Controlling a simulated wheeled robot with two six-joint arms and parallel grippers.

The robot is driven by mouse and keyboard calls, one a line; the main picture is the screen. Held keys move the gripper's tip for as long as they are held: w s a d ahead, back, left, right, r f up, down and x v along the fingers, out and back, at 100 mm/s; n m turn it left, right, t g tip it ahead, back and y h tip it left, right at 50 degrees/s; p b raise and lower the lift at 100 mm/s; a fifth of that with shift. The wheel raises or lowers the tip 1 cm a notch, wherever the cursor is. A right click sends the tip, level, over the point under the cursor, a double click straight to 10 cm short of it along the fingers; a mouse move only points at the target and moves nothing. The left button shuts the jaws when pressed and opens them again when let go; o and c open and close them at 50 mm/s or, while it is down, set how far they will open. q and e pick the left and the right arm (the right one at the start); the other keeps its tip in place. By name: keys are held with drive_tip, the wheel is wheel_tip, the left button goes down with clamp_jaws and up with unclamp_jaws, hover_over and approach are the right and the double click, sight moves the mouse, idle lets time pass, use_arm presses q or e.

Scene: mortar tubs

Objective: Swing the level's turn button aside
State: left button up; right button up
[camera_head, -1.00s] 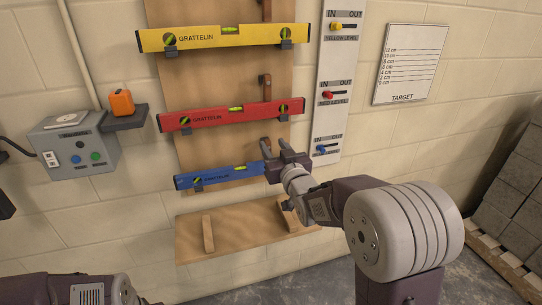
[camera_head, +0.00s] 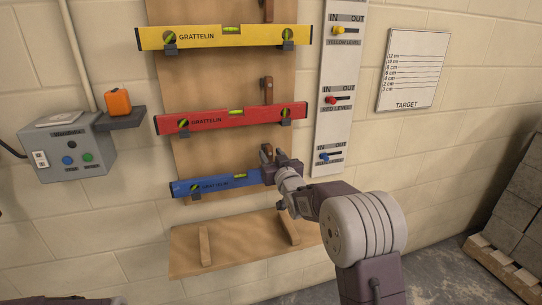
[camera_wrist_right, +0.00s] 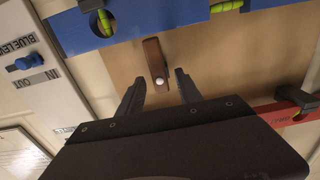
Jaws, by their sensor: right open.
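The blue level (camera_head: 215,185) hangs lowest on the wooden board. It also shows along the top of the right wrist view (camera_wrist_right: 165,18). Its turn button (camera_wrist_right: 154,55) is a brown strip with a pale screw head. The button's far end meets the blue level's edge in the wrist view. In the head view the button (camera_head: 265,153) stands just above the level, partly hidden by my gripper. My right gripper (camera_wrist_right: 160,88) is open, with its fingertips on either side of the button's screw end; contact cannot be told. My left gripper is out of view.
The red level (camera_head: 230,116) and yellow level (camera_head: 225,36) hang above, each with a turn button. A white IN/OUT panel (camera_head: 337,112) is right of the board. A wooden shelf (camera_head: 235,248) is below. A grey control box (camera_head: 72,147) is at left.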

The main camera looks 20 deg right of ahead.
drive_tip(key=shift+w, duration=0.25)
clamp_jaws()
